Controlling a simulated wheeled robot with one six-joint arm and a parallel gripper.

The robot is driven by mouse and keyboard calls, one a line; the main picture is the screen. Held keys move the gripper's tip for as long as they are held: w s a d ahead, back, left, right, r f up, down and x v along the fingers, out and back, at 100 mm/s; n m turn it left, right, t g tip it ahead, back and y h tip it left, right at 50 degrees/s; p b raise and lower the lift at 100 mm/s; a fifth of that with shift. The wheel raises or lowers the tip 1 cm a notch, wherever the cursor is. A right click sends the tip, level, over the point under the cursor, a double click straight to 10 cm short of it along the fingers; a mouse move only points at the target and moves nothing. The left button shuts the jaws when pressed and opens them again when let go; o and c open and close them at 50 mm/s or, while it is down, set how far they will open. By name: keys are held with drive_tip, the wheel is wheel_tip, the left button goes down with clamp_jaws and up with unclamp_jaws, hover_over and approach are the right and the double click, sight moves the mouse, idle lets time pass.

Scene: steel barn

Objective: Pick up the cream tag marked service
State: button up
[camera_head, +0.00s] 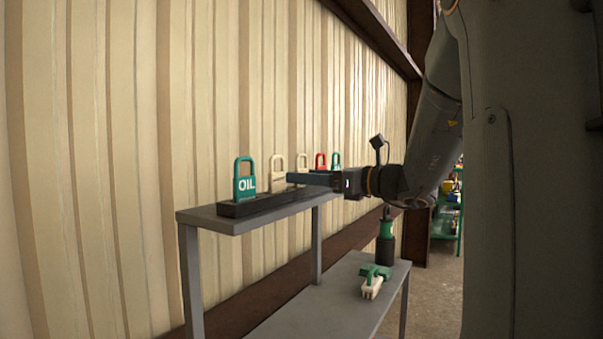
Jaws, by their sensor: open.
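Two cream padlock-shaped tags stand upright in a dark rack (262,202) on the grey shelf. The nearer cream tag (278,174) is right of a green tag, and the farther cream tag (302,161) is partly hidden behind my gripper. I cannot read lettering on either, so I cannot tell which is marked service. My gripper (291,178) is open and reaches in from the right, level with the tags. Its tips are close beside the nearer cream tag; whether they touch it is unclear.
A green tag marked OIL (245,182) stands at the near end; a red tag (320,161) and another green tag (336,159) stand farther back. The lower shelf (330,302) holds a green-and-black bottle-like item (385,240) and a green-and-cream brush-like item (373,281). A ribbed wall (120,150) runs behind.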

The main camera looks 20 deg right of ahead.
drive_tip(key=shift+x, duration=0.9)
drive_tip(key=c, duration=1.1)
wheel_tip(320, 180, up, 10)
drive_tip(key=shift+r+b, duration=0.1)
drive_tip(key=shift+b, duration=0.8)
